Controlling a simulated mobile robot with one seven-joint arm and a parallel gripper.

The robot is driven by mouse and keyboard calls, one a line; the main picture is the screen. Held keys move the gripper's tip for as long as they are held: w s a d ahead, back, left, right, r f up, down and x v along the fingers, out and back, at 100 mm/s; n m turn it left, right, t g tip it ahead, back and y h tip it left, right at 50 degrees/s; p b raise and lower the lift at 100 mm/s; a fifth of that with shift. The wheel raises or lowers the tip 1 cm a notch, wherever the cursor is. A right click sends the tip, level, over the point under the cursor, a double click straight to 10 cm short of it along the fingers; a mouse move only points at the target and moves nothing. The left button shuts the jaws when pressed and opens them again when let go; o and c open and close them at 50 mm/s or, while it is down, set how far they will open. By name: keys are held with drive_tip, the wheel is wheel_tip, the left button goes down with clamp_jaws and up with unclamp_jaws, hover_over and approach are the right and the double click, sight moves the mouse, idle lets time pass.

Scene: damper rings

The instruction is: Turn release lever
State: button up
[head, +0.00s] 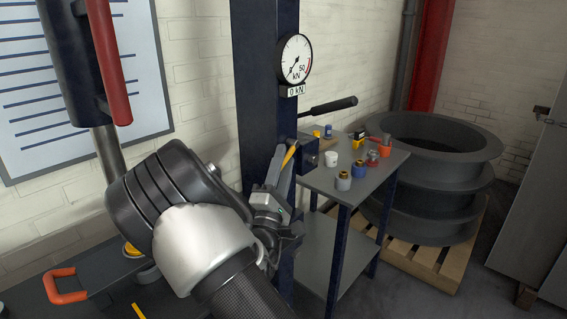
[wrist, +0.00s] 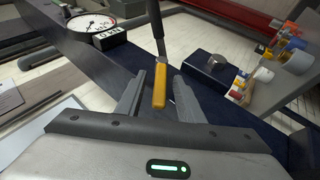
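A short lever with a yellow grip (wrist: 159,86), seemingly the release lever, shows in the wrist view between my gripper's two grey fingers (wrist: 159,92). The fingers are open, with a visible gap on both sides of the grip. In the head view the yellow grip (head: 290,154) slants up at the dark blue column, and my gripper (head: 279,170) is right at it. The lever's base is partly hidden by my gripper.
A round gauge (head: 294,58) above reads near zero, with a "0 kN" label (head: 296,90). A black-handled bar (head: 328,107) sticks out right of the column. A side table (head: 345,190) holds several small pots. Stacked grey rings (head: 432,205) stand on a pallet behind.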

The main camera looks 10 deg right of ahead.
drive_tip(key=shift+f, duration=0.1)
drive_tip(key=shift+b+v, duration=0.3)
drive_tip(key=shift+v, duration=0.65)
drive_tip(key=shift+s+a, duration=0.1)
drive_tip(key=b+v, duration=0.2)
drive_tip(key=v, duration=0.3)
drive_tip(key=shift+s+a+f, duration=0.15)
drive_tip(key=shift+s+f, duration=0.05)
drive_tip(key=shift+s, duration=0.05)
